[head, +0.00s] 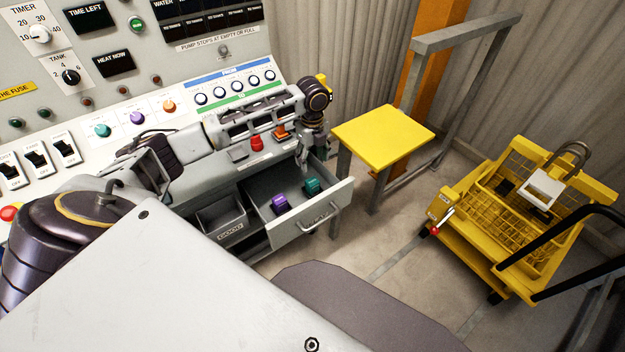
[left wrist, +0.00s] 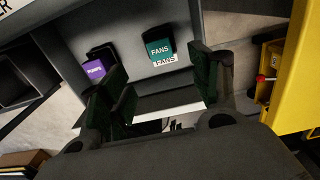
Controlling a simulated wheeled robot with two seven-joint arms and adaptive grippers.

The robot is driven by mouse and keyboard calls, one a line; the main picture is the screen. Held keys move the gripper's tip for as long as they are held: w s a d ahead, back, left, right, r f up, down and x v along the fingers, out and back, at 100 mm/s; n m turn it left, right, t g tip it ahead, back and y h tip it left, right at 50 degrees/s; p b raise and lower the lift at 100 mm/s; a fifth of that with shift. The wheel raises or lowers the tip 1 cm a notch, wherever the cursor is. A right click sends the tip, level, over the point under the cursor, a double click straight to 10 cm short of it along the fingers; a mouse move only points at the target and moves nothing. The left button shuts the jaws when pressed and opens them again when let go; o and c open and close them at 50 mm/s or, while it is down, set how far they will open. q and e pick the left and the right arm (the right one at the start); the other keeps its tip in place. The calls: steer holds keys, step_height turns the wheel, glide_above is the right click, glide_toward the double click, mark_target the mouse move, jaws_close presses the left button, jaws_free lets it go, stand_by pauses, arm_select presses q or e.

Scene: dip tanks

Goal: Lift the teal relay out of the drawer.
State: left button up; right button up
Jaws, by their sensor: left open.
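The teal relay (head: 312,186) lies in the open drawer (head: 296,228), toward its right side. In the left wrist view the teal relay (left wrist: 160,49) carries the word FANS and sits ahead of the gap between my fingers. My left gripper (head: 305,158) hangs pointing down over the back right part of the drawer, above the relay. In the left wrist view its two fingers (left wrist: 165,88) are spread apart with nothing between them. A purple relay (head: 280,202) lies left of the teal one; it also shows in the left wrist view (left wrist: 95,69), partly behind a finger. My right gripper is not in view.
A grey bin (head: 222,218) stands left of the drawer. The control panel (head: 130,95) with knobs and switches rises behind. A yellow-topped stand (head: 383,136) is right of the drawer, and a yellow cart (head: 520,215) stands farther right. Bare floor lies between.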

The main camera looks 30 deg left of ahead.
arm_select(q)
steer(key=shift+w+a+r, duration=0.1)
steer(key=shift+a+r, duration=0.1)
steer(key=shift+r, duration=0.1)
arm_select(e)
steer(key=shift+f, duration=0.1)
arm_select(q)
steer(key=shift+f, duration=0.1)
steer(key=b, duration=0.1)
glide_above(312, 180)
step_height(312, 180, down, 7)
steer(key=shift+f, duration=0.7)
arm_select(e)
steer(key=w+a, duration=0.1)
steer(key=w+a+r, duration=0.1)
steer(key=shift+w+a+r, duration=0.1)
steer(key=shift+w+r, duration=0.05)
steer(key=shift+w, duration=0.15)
arm_select(q)
steer(key=shift+f, duration=0.1)
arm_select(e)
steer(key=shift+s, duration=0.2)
